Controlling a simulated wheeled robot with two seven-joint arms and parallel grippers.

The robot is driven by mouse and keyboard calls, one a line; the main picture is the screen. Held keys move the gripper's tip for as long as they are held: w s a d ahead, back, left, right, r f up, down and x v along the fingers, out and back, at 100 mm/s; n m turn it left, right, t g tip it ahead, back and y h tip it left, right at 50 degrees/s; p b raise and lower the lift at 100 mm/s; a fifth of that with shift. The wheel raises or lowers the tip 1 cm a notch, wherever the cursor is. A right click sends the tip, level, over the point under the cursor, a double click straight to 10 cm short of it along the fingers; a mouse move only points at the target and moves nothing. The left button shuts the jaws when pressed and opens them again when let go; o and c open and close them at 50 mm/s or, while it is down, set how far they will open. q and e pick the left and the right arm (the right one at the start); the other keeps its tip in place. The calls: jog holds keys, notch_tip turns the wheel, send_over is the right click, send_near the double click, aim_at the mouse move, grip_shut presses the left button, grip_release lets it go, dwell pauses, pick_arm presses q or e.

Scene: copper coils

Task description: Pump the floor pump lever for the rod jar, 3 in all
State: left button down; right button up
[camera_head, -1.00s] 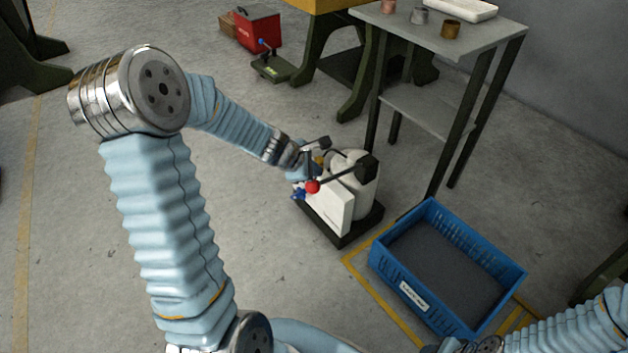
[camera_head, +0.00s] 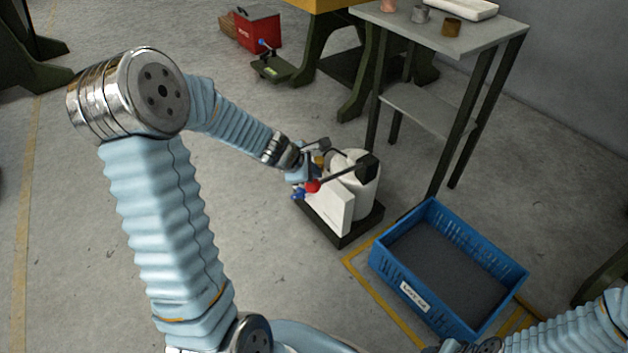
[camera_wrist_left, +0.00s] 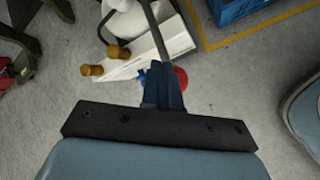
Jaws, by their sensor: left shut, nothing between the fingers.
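The floor pump (camera_head: 331,212) is a white box and rounded white tank on a black base. Its grey lever (camera_head: 343,174) slants from a black block down left to a red knob (camera_head: 312,187). My left gripper (camera_head: 312,170) is shut, right at the knob end of the lever. In the left wrist view, the shut blue fingers (camera_wrist_left: 165,88) lie over the red knob (camera_wrist_left: 181,79), which shows at their right, with the lever rod (camera_wrist_left: 155,30) beyond. Whether they touch is hard to tell. My right arm enters at lower right; its fingers are out of view.
A blue crate (camera_head: 398,278) stands right of the pump inside yellow floor lines. A grey table (camera_head: 448,36) stands behind, with small metal pots and a white tray. A red box (camera_head: 258,30) and a small green pedal unit (camera_head: 270,68) are at the back. Floor left of the pump is clear.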

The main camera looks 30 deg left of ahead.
aim_at(308, 188)
pick_arm(q)
jog(key=shift+s+a+f+b, duration=0.1)
jog(key=shift+s+f+b, duration=0.05)
jog(key=shift+f+b, duration=0.95)
jog(key=shift+s+a+f+b, duration=0.1)
jog(key=shift+s+f+b, duration=0.1)
jog(key=shift+f+b, duration=0.9)
jog(key=shift+s+f+b, duration=0.15)
jog(key=shift+f+b, duration=0.85)
jog(key=shift+b, duration=0.2)
dwell(2.3)
jog(key=shift+r, duration=0.2)
dwell(0.4)
jog(key=r+p, duration=0.2)
jog(key=p, duration=0.1)
jog(key=shift+w+d+r, duration=0.15)
jog(key=shift+w+r, duration=0.05)
jog(key=shift+r, duration=0.05)
jog(key=shift+w+d+r+p, duration=0.1)
jog(key=shift+w+r+p, duration=0.1)
jog(key=shift+r+p, duration=0.9)
jog(key=shift+w+r+p, duration=0.15)
jog(key=shift+r+p, duration=0.9)
jog(key=shift+r, duration=0.05)
